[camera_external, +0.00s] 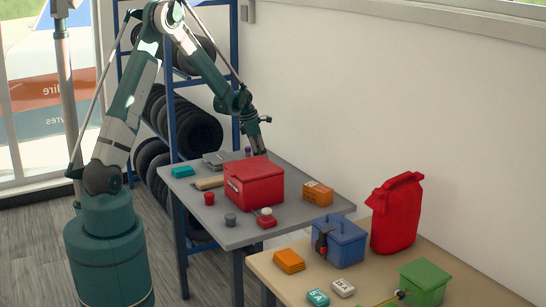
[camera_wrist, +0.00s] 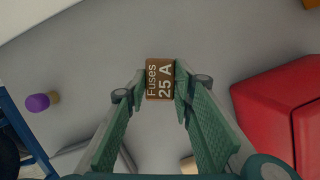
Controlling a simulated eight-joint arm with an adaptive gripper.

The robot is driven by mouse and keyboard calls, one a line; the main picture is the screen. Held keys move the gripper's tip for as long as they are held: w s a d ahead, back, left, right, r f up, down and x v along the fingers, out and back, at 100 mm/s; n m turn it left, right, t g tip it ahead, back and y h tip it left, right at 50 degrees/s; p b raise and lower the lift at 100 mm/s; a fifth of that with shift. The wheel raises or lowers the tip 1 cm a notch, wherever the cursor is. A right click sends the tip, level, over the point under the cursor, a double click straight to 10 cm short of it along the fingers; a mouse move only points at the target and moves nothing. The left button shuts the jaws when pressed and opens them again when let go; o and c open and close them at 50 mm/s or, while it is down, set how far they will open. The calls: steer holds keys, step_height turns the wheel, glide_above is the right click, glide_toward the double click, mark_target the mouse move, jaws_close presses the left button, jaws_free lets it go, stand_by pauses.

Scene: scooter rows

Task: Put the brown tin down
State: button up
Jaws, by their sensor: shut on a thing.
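The brown tin (camera_wrist: 160,80), a small box-shaped tin with "Fuses 25 A" on its top, is between the fingertips of my gripper (camera_wrist: 162,90) in the wrist view. The green fingers are shut on its two sides. In the camera_external view my gripper (camera_external: 260,147) reaches down behind the red box at the far side of the grey table (camera_external: 295,219). The tin is hidden there by the red box. I cannot tell whether its underside touches the table.
The red box (camera_external: 254,183) stands close by, at the right in the wrist view (camera_wrist: 283,112). A purple-topped item (camera_wrist: 38,102) is at the left. An orange box (camera_external: 318,193) stands near the wall. Bare grey table surrounds the tin. A tyre rack (camera_external: 172,110) stands behind.

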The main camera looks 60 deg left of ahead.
steer(key=shift+f, duration=1.85)
steer(key=shift+f+b, duration=0.2)
steer(key=shift+b, duration=0.25)
steer(key=o, duration=0.9)
steer(key=shift+r, duration=0.15)
steer(key=p+v, duration=0.1)
steer(key=v, duration=1.1)
steer(key=shift+p, duration=0.4)
steer(key=shift+r, duration=0.1)
